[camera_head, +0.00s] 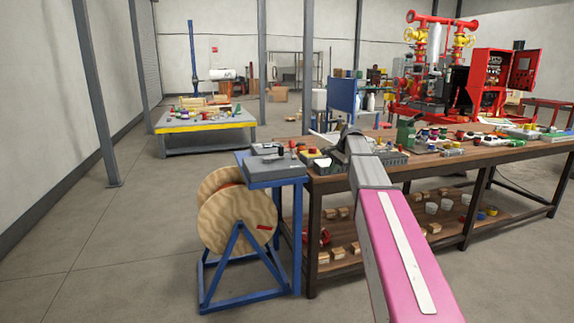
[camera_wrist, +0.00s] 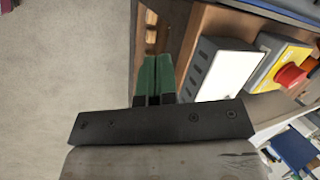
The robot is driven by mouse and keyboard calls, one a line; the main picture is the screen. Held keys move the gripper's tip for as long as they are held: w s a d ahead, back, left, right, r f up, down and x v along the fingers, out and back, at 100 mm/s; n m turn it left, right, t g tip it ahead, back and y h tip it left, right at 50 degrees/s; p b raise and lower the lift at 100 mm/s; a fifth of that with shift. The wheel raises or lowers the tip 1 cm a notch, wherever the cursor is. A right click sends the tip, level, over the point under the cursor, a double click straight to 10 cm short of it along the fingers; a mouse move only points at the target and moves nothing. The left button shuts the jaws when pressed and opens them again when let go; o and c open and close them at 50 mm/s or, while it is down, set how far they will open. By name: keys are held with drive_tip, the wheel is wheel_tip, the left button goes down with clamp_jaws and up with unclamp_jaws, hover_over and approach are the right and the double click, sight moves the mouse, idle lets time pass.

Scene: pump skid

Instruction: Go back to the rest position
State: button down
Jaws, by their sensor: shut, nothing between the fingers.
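My gripper (camera_wrist: 155,78) shows in the wrist view with its two green fingers pressed together and nothing between them. In that view it is in front of the edge of a wooden workbench, close to a white and grey box (camera_wrist: 222,70). A yellow panel with a red push button (camera_wrist: 291,74) is to the right of that box. In the head view my pink and grey arm reaches forward to the left end of the workbench (camera_head: 420,162); the gripper's fingers cannot be made out there.
A wooden cable reel (camera_head: 237,217) on a blue stand is left of the workbench, beside a small blue table (camera_head: 277,180). A yellow-edged table (camera_head: 205,126) stands farther back left. A red pump skid (camera_head: 430,109) is behind the bench. The floor at left is clear.

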drive_tip(key=s+f+n+g+h, duration=0.1)
drive_tip(key=s+f+n, duration=0.4)
drive_tip(key=s+f, duration=1)
drive_tip(key=s+a+f+n+g+h, duration=0.1)
drive_tip(key=s+f+n, duration=0.4)
drive_tip(key=s+f, duration=1)
drive_tip(key=s+h, duration=0.1)
drive_tip(key=s, duration=0.4)
drive_tip(key=shift+s+a+f+h, duration=0.15)
drive_tip(key=shift+a+f+h, duration=0.05)
drive_tip(key=shift+h, duration=0.1)
